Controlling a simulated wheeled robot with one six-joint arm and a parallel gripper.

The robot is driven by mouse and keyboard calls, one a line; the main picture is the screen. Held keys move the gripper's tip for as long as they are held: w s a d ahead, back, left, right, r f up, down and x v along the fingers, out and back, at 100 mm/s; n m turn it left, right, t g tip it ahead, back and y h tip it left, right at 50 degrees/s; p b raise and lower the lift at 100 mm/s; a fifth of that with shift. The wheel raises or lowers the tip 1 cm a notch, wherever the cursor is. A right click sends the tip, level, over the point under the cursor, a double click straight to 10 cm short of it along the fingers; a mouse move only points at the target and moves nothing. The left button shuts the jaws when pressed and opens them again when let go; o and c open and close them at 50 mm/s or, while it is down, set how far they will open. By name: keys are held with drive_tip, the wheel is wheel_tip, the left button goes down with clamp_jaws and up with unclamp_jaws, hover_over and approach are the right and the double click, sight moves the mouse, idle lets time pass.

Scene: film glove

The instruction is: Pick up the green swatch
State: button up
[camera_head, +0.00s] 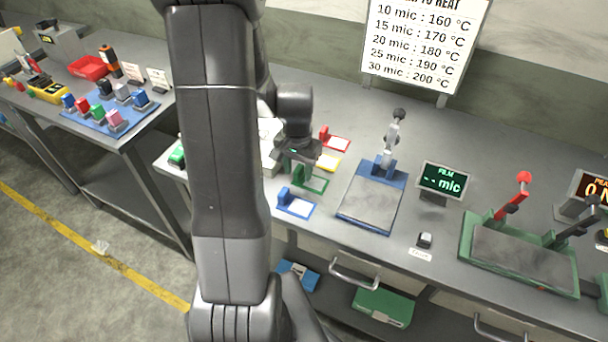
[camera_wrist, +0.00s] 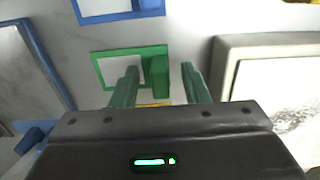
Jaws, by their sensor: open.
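The green swatch (camera_head: 316,186) lies on the bench among other coloured swatches; it is a green frame with a pale window and an upright green block at one side. In the wrist view the green swatch (camera_wrist: 158,77) shows its block between my fingertips, with visible gaps to both fingers. My gripper (camera_head: 299,168) points down over it, open and empty. It also shows in the wrist view (camera_wrist: 160,69). Whether the fingertips reach down beside the block is hard to tell, as my gripper partly hides the swatch in the head view.
A blue swatch (camera_head: 296,207) lies in front, with yellow (camera_head: 329,162) and red (camera_head: 338,144) swatches behind. A blue press (camera_head: 368,205) stands to the right, and a pale box (camera_wrist: 225,75) is close on the other side. A film display (camera_head: 443,180) and green press (camera_head: 525,262) stand farther right.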

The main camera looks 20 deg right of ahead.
drive_tip(key=shift+f, duration=0.2)
clamp_jaws()
drive_tip(key=shift+r, duration=0.1)
